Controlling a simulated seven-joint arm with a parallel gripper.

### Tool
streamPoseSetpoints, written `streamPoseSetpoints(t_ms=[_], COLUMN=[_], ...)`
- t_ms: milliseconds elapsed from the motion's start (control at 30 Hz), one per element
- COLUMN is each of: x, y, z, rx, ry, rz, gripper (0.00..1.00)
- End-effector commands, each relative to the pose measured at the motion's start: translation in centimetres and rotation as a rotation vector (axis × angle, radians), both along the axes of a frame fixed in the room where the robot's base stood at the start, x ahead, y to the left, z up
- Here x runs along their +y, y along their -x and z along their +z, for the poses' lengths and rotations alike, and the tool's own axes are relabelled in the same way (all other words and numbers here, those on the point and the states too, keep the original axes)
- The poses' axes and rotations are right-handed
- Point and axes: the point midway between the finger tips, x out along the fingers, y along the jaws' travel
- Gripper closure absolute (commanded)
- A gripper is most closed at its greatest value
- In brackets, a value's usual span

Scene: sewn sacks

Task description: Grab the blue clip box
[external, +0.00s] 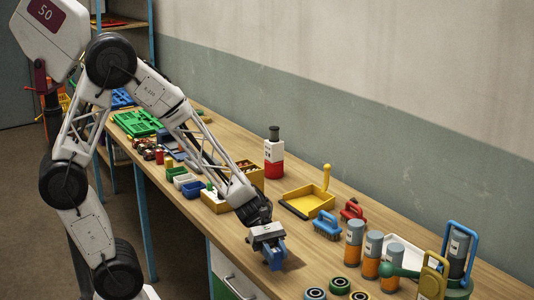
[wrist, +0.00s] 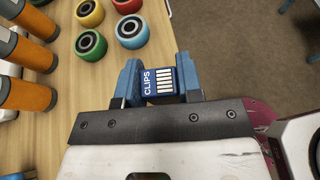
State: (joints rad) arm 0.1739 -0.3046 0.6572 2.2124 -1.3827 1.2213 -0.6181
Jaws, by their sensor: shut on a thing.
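The blue clip box (wrist: 160,81) shows in the wrist view, with a white "CLIPS" label and white stripes on its face. My gripper (wrist: 161,80) has its two blue fingers on either side of the box and is shut on it. In the external view my gripper (external: 272,252) is over the front edge area of the wooden table. The box is hard to tell apart from the blue fingers there. I cannot tell for sure how high the box is above the table.
A blue brush (external: 327,225), a red brush (external: 352,210) and a yellow dustpan (external: 310,200) lie behind. The table's front edge (external: 225,245) is close by, with floor beyond.

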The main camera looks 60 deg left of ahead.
Motion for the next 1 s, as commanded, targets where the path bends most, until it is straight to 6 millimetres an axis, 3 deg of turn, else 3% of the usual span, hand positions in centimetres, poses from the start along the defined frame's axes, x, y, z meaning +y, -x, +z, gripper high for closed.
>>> streamPoseSetpoints(t_ms=[200,400,1000], x=[1.6,2.4,2.7], y=[2.8,4.3,5.0], z=[0.5,0.6,0.5], rx=[-0.003,-0.002,0.000], ry=[0.000,0.000,0.000], rz=[0.000,0.000,-0.001], gripper=[0.90,0.90,0.90])
